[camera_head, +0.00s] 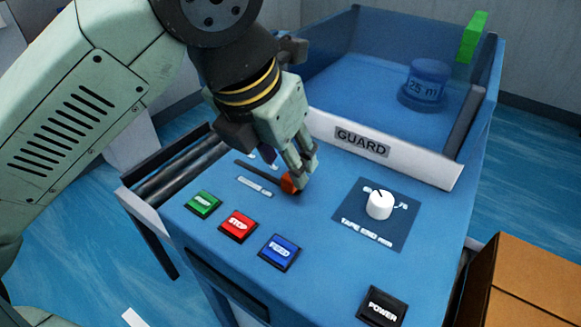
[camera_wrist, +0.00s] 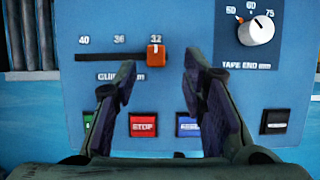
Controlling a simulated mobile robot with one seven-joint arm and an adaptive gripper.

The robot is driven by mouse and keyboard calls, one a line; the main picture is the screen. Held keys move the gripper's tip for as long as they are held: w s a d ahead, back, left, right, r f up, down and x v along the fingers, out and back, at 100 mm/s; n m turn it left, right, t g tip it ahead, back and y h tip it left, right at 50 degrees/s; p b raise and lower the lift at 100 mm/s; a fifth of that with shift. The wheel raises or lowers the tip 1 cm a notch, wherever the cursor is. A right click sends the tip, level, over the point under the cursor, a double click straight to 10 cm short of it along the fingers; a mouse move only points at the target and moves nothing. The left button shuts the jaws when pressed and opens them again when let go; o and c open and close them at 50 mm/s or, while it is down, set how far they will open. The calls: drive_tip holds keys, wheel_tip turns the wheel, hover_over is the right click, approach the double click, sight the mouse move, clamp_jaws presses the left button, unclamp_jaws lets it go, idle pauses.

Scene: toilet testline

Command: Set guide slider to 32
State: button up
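The guide slider's orange knob (camera_wrist: 156,55) sits at the right end of its dark slot (camera_wrist: 108,57), directly under the label 32 (camera_wrist: 156,38). Labels 40 and 36 stand farther left along the slot. My gripper (camera_wrist: 158,72) is open in the wrist view, with one finger left and one right of the knob and visible gaps to both. In the head view, my gripper (camera_head: 305,165) is just over the knob (camera_head: 289,183) and partly hides it and the scale. The text under the slot is partly hidden by the left finger.
Green, red STOP (camera_head: 238,225) and blue (camera_head: 280,252) buttons line the panel's front. A white dial (camera_head: 379,204) is to the right, and a black POWER button (camera_head: 382,306) is at the front right. The GUARD flap (camera_head: 362,144) rises behind the panel.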

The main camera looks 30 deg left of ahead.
drive_tip(key=v, duration=0.7)
drive_tip(key=shift+r, duration=0.1)
